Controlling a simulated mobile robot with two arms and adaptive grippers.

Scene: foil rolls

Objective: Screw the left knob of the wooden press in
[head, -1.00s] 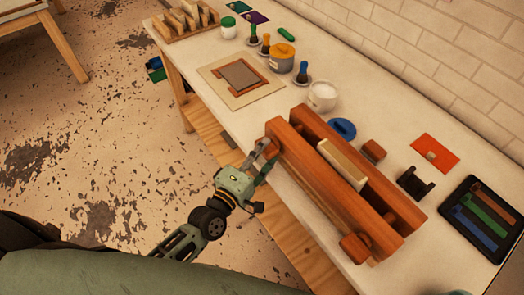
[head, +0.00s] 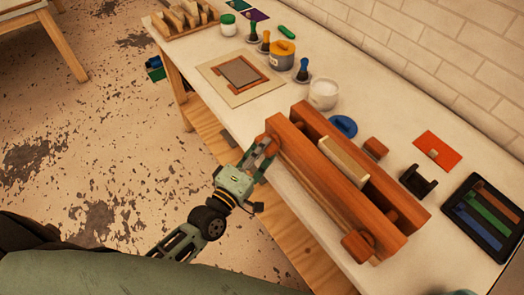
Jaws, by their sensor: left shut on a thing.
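The wooden press (head: 320,170) lies on the white workbench, made of two long red-brown beams with a gap between them. A pale block (head: 343,161) sits in the gap. My left gripper (head: 262,158) is at the far-left end of the front beam, its fingers shut around the left knob, which they mostly hide. The right knob (head: 358,246) shows free at the near end of the front beam. My right gripper is not in view.
On the workbench (head: 215,113) stand a white tub (head: 324,94), a blue lid (head: 343,126), a small wooden block (head: 375,148), a black holder (head: 418,181), an orange card (head: 438,151) and a black tray (head: 484,218). A brick wall runs behind.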

